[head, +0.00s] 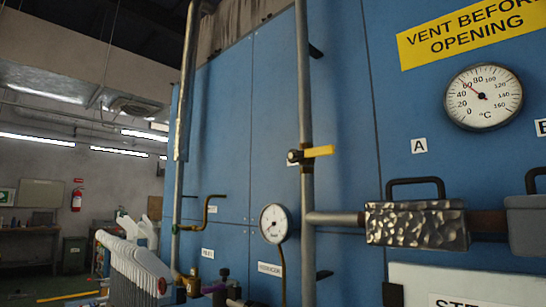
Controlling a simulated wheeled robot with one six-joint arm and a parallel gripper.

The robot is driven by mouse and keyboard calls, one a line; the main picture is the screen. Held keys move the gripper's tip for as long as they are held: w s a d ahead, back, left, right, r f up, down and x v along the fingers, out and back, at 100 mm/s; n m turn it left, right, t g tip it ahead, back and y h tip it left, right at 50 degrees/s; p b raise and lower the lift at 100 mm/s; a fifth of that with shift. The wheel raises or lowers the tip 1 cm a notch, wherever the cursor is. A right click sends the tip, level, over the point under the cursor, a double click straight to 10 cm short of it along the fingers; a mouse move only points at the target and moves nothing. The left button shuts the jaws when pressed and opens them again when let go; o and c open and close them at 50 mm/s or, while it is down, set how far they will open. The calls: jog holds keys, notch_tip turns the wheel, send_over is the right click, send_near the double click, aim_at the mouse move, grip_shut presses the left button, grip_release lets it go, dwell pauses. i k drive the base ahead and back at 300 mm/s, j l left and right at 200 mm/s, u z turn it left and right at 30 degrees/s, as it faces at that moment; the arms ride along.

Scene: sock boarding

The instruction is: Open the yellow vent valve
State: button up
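The yellow vent valve (319,151) sits on a vertical grey pipe in front of a blue panelled wall, near the middle of the head view. Its yellow lever points right, nearly level and crosswise to the pipe. A dark valve body with a round end shows at the left of the lever. Nothing touches the lever. My gripper is not in view.
Right of the valve are a dial thermometer (483,97), a hammered metal box with handle (417,225) and a horizontal pipe (335,218). A small gauge (276,224) and a bent brass lever (207,210) are lower left. White ribbed equipment (140,275) stands further left.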

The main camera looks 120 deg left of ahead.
aim_at(293, 155)
jog(key=u, duration=3.35)
